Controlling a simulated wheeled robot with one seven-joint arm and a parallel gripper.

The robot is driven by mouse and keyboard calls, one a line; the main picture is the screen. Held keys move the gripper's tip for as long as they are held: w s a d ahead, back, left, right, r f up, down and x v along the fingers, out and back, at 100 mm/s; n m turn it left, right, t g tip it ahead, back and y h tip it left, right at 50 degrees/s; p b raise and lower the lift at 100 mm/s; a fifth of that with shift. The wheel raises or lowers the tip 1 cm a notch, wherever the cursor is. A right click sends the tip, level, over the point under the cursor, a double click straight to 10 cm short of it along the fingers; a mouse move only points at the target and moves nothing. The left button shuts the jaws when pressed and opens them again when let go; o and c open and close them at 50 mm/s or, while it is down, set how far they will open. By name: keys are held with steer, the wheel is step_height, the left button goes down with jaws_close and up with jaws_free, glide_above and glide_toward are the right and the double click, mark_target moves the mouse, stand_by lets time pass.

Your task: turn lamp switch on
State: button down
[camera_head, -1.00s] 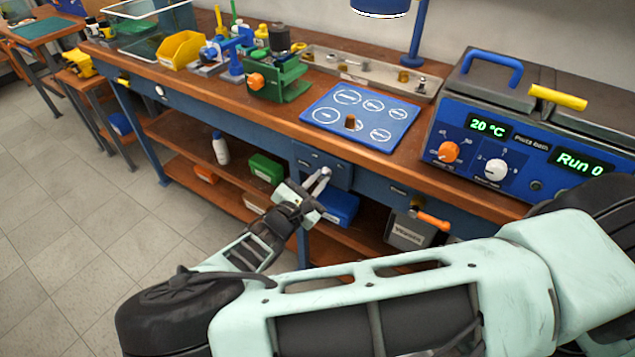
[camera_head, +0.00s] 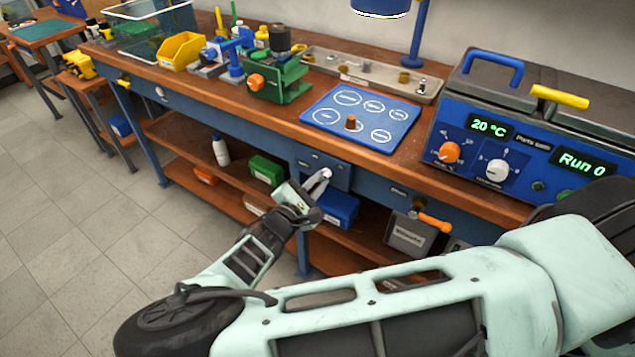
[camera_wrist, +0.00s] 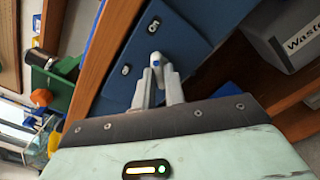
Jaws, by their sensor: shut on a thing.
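The lamp switch is a small pale lever with a blue spot (camera_wrist: 155,60), on a dark blue panel (camera_wrist: 188,32) on the bench front. The panel has an "On" label (camera_wrist: 153,24) and a second, unreadable label (camera_wrist: 126,69). My gripper (camera_wrist: 157,74) is shut on the lever, one finger on each side; the fingers hide part of it. In the head view my gripper (camera_head: 321,183) reaches the panel (camera_head: 338,173) under the bench edge. The lever's position is unclear. The blue lamp (camera_head: 380,7) shows at the top, partly cut off; I cannot tell whether it is lit.
The wooden bench top (camera_head: 268,120) overhangs the panel. A blue bin (camera_head: 339,207) sits on the shelf just below. A grey waste box (camera_head: 410,235) and an orange handle (camera_head: 435,222) are to the right. The floor (camera_head: 70,230) at left is clear.

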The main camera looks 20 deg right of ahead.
steer(key=c, duration=1.5)
jaws_free()
steer(key=shift+o, duration=0.2)
steer(key=b+v, duration=0.3)
steer(key=v, duration=1.4)
steer(key=shift+s+a, duration=0.2)
steer(key=s+d+r+m+g+y+p, duration=0.2)
steer(key=s+d+r+m+g+y, duration=0.3)
steer(key=g, duration=0.5)
steer(key=s+d+r+m+y+p, duration=0.1)
steer(key=s+r+m+y, duration=0.1)
steer(key=s+r+y, duration=0.3)
steer(key=s+d+r+m+y+p, duration=0.1)
steer(key=s+r+y, duration=0.4)
steer(key=r, duration=0.8)
steer(key=shift+s+d+m+g, duration=0.3)
steer(key=shift+s+d+m, duration=0.25)
steer(key=shift+d+m, duration=0.2)
